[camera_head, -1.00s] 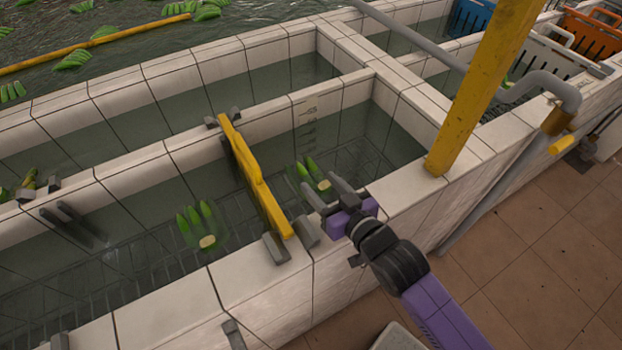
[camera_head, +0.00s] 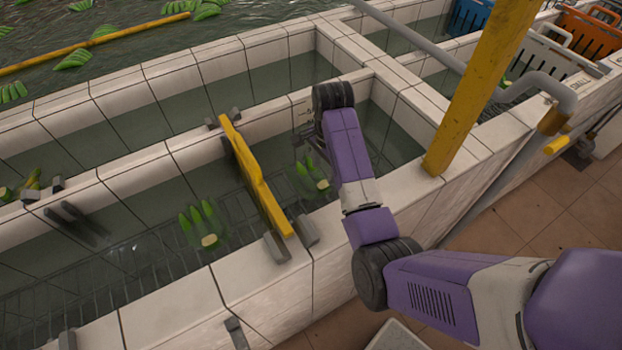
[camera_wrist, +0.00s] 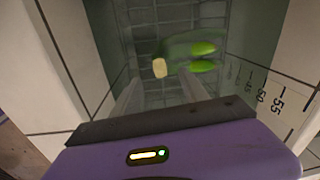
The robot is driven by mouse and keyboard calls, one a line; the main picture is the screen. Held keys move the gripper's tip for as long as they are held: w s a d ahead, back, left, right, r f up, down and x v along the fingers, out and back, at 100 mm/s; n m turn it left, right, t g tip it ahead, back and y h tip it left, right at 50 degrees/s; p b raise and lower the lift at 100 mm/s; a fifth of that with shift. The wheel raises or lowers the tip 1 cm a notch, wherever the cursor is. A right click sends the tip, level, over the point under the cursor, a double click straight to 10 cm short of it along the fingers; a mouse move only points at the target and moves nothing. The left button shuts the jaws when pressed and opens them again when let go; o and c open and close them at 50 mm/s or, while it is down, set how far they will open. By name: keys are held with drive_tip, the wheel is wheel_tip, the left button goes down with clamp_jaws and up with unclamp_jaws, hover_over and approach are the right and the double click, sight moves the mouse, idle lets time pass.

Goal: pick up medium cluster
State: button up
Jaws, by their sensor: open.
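A small green banana cluster (camera_head: 312,176) with a pale cut end sits in the water of the tiled tank, right of the yellow bar. It also shows in the wrist view (camera_wrist: 195,57), beyond my fingertips, with its pale end nearest them. A similar cluster (camera_head: 202,222) sits in the water left of the bar. I cannot tell which one is the medium cluster. My gripper (camera_wrist: 162,92) is open and empty, pointing down toward the right-hand cluster. In the head view my arm partly hides the gripper and the water behind it.
The yellow bar (camera_head: 258,182) spans the tank close to the left of the right-hand cluster. Tiled walls enclose it, with a depth scale (camera_wrist: 268,92) on one. A yellow post (camera_head: 480,90) and grey pipe (camera_head: 440,52) stand to the right. Crates (camera_head: 590,38) are at back right.

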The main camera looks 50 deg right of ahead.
sight(324, 184)
drive_tip(key=shift+s+a+f, duration=0.1)
drive_tip(key=shift+f, duration=0.85)
drive_tip(key=shift+w+d+f+p, duration=0.1)
drive_tip(key=shift+d+f+p, duration=0.2)
drive_tip(key=shift+f, duration=1.15)
drive_tip(key=shift+w+d+f+p, duration=0.1)
drive_tip(key=shift+f+p, duration=0.3)
drive_tip(key=shift+f, duration=1)
drive_tip(key=shift+r, duration=0.1)
clamp_jaws()
